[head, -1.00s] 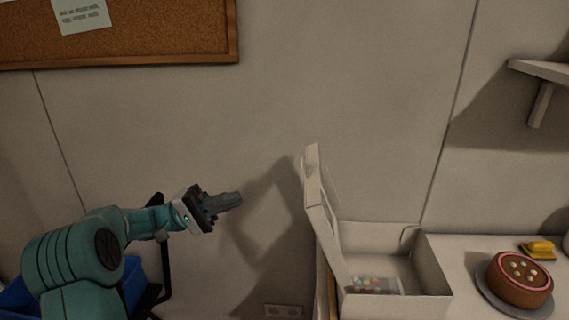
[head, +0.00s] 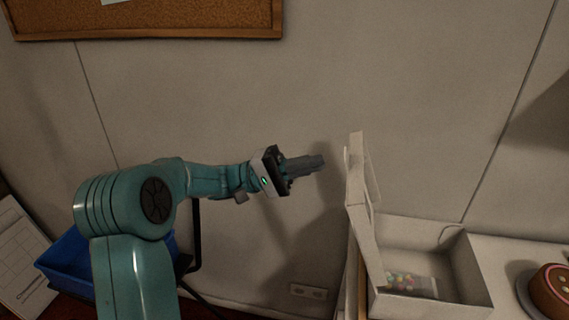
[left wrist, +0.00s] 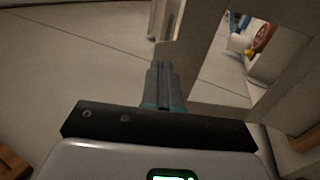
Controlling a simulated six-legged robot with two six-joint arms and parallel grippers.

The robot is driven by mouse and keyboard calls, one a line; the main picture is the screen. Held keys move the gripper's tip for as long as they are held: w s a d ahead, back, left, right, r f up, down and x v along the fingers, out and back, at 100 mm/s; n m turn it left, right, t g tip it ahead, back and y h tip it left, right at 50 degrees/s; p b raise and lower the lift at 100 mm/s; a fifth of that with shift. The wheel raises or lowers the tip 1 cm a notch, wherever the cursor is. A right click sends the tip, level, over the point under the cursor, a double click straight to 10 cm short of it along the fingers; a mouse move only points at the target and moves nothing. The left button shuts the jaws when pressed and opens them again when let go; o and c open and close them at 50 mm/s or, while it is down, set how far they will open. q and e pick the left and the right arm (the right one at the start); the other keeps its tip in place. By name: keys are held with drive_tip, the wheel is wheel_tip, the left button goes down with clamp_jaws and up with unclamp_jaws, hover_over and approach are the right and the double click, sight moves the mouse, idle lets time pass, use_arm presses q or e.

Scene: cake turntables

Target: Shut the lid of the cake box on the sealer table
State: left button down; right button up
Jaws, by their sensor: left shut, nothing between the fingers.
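The white cake box (head: 478,268) stands open on the table at the lower right of the head view. Its lid (head: 357,200) stands nearly upright on the box's left side, with a window in it. A clear packet with coloured dots (head: 412,283) lies inside the box. My left gripper (head: 318,162) is shut and empty, just left of the lid's upper part, with a small gap in the picture. In the left wrist view its fingers (left wrist: 161,72) point towards the lid (left wrist: 205,62), whose window is at the right. My right gripper is not in view.
A chocolate cake (head: 550,288) sits right of the box, cut off by the picture edge. A blue bin (head: 75,262) stands low on the left. The wall (head: 330,80) with a corkboard (head: 150,18) is behind; the space above the box is clear.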

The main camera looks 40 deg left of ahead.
use_arm(q)
drive_tip(key=x, duration=0.4)
drive_tip(key=shift+w+a+f+p, duration=0.1)
drive_tip(key=shift+w+p, duration=0.05)
drive_tip(key=shift+p, duration=0.2)
